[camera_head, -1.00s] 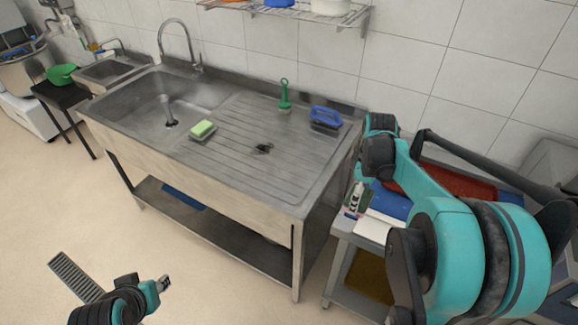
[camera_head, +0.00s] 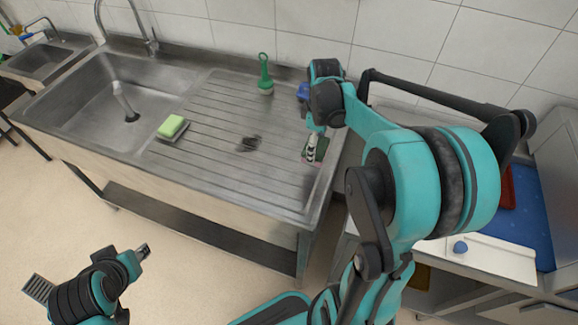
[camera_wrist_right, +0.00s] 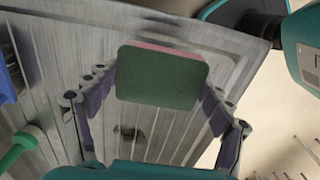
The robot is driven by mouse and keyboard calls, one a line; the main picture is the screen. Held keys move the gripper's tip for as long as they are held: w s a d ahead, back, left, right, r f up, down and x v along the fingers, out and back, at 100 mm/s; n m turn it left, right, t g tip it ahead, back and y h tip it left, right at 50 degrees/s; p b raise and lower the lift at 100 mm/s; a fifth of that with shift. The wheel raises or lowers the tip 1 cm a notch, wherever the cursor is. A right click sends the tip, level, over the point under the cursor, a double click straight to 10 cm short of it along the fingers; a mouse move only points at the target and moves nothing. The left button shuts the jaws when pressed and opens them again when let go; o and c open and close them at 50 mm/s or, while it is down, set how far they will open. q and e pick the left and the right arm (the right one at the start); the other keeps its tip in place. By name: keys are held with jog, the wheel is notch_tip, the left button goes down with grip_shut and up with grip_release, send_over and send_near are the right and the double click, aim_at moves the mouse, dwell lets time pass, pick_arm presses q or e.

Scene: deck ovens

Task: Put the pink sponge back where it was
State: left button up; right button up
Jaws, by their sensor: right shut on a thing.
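The pink sponge, with a dark green scouring side (camera_wrist_right: 160,78) and a thin pink edge, is between the fingers of my right gripper (camera_wrist_right: 158,90). In the head view, my right gripper (camera_head: 312,145) holds the sponge (camera_head: 321,150) above the right end of the sink's ribbed drainboard (camera_head: 215,125). The gripper points down, and I cannot tell the exact height. My left gripper (camera_head: 143,250) is low in front of the sink, away from everything; its finger gap is too small to judge.
A green-handled brush (camera_head: 265,75) stands at the back. A blue-handled brush (camera_head: 302,92) is partly hidden by my right arm. A cart with a blue tray (camera_head: 530,215) and white board (camera_head: 490,257) is right.

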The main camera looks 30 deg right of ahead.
jog(key=b, duration=0.2)
send_over(291, 174)
notch_tip(291, 174, down, 4)
jog(key=shift+d+f, duration=0.1)
jog(key=shift+f, duration=0.15)
jog(key=shift+f+b, duration=0.85)
jog(key=shift+f, duration=1.15)
jog(key=shift+f, duration=0.1)
jog(key=o, duration=1.1)
